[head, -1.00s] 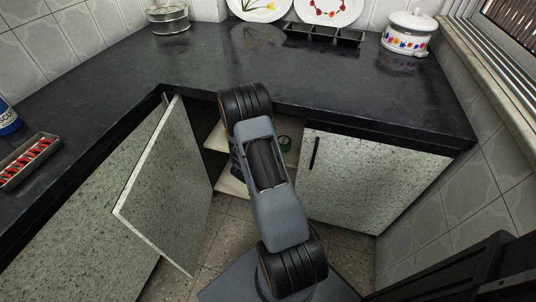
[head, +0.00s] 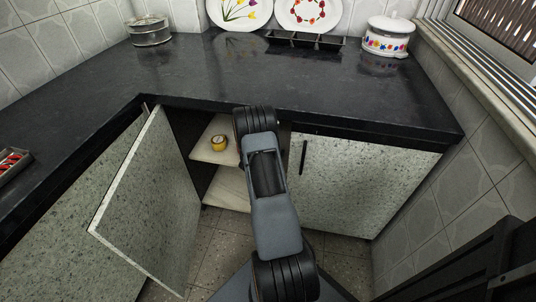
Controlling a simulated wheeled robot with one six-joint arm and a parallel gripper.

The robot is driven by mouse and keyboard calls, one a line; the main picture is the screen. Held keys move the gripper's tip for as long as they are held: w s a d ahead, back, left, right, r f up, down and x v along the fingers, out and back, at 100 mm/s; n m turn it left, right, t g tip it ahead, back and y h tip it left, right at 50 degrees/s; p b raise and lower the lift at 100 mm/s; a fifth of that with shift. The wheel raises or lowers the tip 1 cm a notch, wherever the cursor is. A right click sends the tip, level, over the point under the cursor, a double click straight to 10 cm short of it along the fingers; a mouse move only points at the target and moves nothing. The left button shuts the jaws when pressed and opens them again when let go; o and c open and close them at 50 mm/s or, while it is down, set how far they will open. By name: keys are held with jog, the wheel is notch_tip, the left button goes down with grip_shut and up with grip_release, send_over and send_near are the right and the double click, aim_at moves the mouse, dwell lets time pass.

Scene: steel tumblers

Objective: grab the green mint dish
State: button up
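No green dish shows now; my own arm covers part of the open cabinet. A small round yellow-gold container with a dark top (head: 219,143) stands on the upper shelf (head: 212,157) inside the open cabinet, left of my arm. My arm reaches forward toward the cabinet opening. My gripper is hidden beyond the arm links, so I cannot see its fingers.
The cabinet door (head: 148,205) stands open at the left; a shut door (head: 360,187) is at the right. A lower shelf (head: 230,188) is bare where visible. The dark countertop (head: 270,75) overhangs the opening. A steel tin (head: 150,32), black tray (head: 305,40) and white pot (head: 388,37) stand at its back.

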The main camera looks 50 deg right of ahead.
jog(key=shift+d, duration=0.15)
jog(key=shift+c, duration=0.4)
jog(key=c, duration=1)
jog(key=shift+o, duration=0.2)
jog(key=shift+s+a, duration=0.35)
jog(key=shift+a, duration=0.5)
jog(key=shift+s+a+p, duration=0.4)
jog(key=shift+s+a, duration=0.3)
jog(key=shift+a, duration=0.25)
jog(key=shift+s+a, duration=0.3)
jog(key=shift+a, duration=0.2)
jog(key=shift+s+a, duration=0.3)
jog(key=shift+a, duration=0.2)
jog(key=o, duration=1)
jog(key=shift+o, duration=0.2)
jog(key=shift+a, duration=0.1)
